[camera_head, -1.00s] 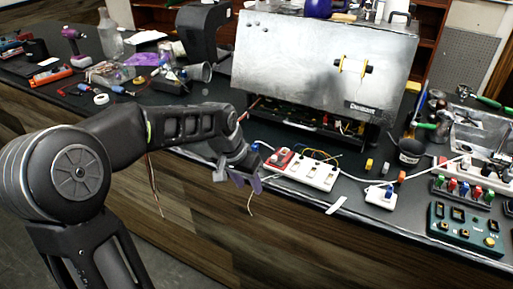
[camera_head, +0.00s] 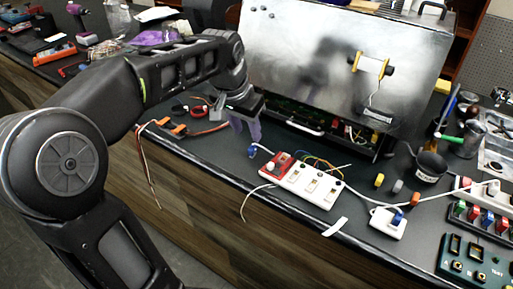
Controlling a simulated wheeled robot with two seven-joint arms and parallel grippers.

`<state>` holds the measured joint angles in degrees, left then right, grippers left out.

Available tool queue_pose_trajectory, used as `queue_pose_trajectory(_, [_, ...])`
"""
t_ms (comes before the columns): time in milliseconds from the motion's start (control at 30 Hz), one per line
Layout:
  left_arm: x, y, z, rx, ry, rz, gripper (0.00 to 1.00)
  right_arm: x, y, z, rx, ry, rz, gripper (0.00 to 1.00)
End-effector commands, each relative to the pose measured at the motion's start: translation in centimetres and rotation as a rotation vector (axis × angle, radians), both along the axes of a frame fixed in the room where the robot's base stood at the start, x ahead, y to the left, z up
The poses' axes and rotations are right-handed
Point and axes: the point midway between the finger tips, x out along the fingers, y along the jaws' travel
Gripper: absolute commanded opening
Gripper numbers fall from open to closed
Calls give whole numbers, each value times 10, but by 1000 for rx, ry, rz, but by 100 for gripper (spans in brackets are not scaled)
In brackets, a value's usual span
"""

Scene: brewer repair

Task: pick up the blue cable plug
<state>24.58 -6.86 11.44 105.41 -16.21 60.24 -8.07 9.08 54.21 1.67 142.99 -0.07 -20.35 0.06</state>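A small blue cable plug (camera_head: 252,151) lies on the dark bench at the end of a white cable, just left of a red and white switch board (camera_head: 305,181). My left gripper (camera_head: 246,138) has purple fingers pointing down, just above and behind the plug in the picture. Its two fingers look apart, with nothing visible between them. Another blue piece (camera_head: 397,218) sits on a small white box (camera_head: 386,225) to the right. My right gripper is out of view.
A metal brewer housing (camera_head: 300,65) stands open behind the gripper. Orange connectors and wires (camera_head: 172,127) lie to the left. A black cup (camera_head: 430,167), small coloured blocks and a green test board (camera_head: 475,262) are at the right. The bench front edge is close.

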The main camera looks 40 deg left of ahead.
Motion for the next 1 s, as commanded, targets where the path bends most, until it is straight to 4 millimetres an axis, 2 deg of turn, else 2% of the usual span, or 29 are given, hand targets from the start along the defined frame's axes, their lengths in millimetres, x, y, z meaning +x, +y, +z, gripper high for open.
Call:
queue_pose_trajectory(167, [1, 0, -2, 0, 1, 0, 40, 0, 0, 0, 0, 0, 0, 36])
queue_pose_trajectory(400, [7, 0, -24, -1, 2, 0, 40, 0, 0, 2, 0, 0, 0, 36])
queue_pose_trajectory(767, [8, 0, -27, -1, 0, 0, 40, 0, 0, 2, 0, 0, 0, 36])
queue_pose_trajectory(1000, [16, 0, -56, -3, 4, 0, 40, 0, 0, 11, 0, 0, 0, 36])
